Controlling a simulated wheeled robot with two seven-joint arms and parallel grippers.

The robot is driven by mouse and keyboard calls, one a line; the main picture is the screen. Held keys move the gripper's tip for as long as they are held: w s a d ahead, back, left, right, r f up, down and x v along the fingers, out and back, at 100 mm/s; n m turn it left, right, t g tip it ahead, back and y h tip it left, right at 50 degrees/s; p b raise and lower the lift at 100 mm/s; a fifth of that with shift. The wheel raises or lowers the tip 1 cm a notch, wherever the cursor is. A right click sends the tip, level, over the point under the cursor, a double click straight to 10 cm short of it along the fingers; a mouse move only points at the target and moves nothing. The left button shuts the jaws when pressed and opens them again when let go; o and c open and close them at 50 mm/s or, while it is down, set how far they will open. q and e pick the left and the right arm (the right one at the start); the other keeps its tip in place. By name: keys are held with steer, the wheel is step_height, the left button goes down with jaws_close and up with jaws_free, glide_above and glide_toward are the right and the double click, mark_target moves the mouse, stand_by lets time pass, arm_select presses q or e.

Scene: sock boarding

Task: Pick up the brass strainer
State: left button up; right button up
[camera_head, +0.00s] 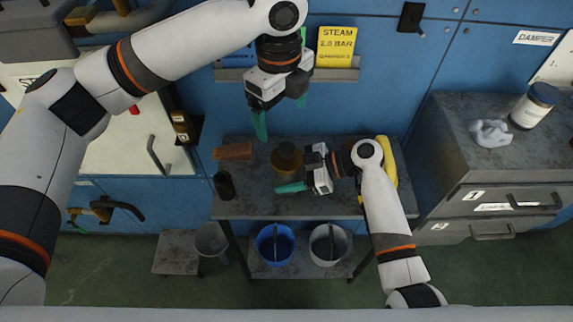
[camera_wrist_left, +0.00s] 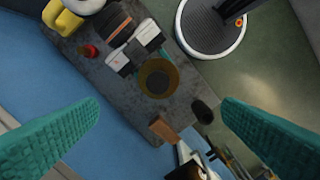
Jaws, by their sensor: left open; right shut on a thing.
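The brass strainer (camera_head: 287,158) is a round amber-brown piece with a dark centre, over the middle of the grey work table (camera_head: 260,205). It also shows in the left wrist view (camera_wrist_left: 158,78). My right gripper (camera_head: 287,176) reaches in from the right and is shut on the strainer. One green finger shows along its near side; the other is hidden. My left gripper (camera_head: 281,114) is open and empty, above and behind the strainer. Its two green fingers stand wide apart in the left wrist view (camera_wrist_left: 162,112), with the strainer between and beyond them.
A brown block (camera_head: 232,151) and a dark cylinder (camera_head: 224,186) stand at the table's left. A yellow thing (camera_head: 389,165) lies at the right end, partly behind my right arm. A blue bucket (camera_head: 275,245) and a pale bucket (camera_head: 328,245) stand below. Grey drawers (camera_head: 490,200) stand right.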

mark_target(286, 147)
arm_select(q)
steer(key=shift+f+m, duration=0.3)
steer(key=shift+m, duration=0.1)
step_height(286, 147, down, 6)
steer(key=shift+r, duration=0.1)
steer(key=shift+d+f, duration=0.2)
steer(key=shift+f, duration=1.15)
steer(key=shift+d+f, duration=0.2)
steer(key=shift+f, duration=1.1)
steer(key=c, duration=1.6)
steer(key=shift+c, duration=0.2)
steer(key=shift+r, duration=0.2)
